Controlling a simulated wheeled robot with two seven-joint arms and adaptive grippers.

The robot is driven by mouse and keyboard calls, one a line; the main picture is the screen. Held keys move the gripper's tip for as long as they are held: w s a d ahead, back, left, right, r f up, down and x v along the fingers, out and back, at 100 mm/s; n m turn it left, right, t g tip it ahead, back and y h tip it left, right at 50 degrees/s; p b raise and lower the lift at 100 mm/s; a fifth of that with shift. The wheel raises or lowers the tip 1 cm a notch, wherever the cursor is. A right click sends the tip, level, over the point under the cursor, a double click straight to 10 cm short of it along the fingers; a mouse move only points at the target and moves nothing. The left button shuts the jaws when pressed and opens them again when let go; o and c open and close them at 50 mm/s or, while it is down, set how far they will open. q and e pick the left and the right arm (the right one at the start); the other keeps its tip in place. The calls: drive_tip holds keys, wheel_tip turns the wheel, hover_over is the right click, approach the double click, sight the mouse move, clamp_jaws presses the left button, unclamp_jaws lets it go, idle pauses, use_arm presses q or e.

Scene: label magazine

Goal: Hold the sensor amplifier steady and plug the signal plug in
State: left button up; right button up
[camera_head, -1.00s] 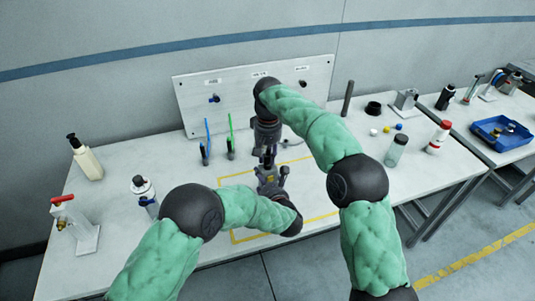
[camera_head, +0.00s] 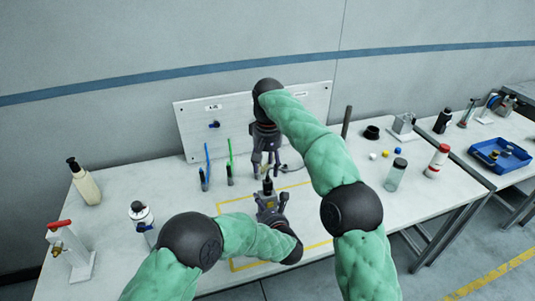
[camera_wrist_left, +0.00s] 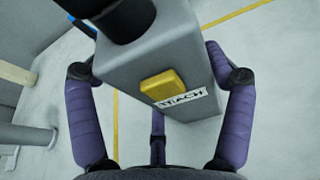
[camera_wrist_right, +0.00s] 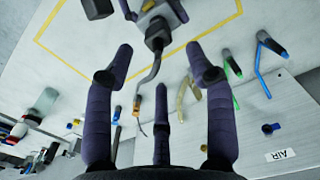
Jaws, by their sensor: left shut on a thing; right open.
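The sensor amplifier is a grey box (camera_wrist_left: 165,60) with a yellow button and a white label, seen close in the left wrist view. My left gripper (camera_head: 270,206) is shut on it over the yellow-marked area of the table. The black signal plug (camera_head: 267,185) stands upright at the top of the amplifier; in the right wrist view it shows with its cable (camera_wrist_right: 157,36). I cannot tell how deep it sits. My right gripper (camera_head: 265,167) is open and empty just above the plug, its fingers apart and clear of it.
A white panel (camera_head: 190,125) stands behind. Blue and green tools (camera_head: 206,165) stand left of my right gripper. A pump bottle (camera_head: 84,182) and a spray bottle (camera_head: 141,215) are at the left. A clear jar (camera_head: 396,174) and a red-white bottle (camera_head: 437,160) are at the right.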

drive_tip(key=shift+r, duration=2.35)
use_arm(q)
drive_tip(key=o, duration=1.3)
drive_tip(key=shift+c, duration=0.2)
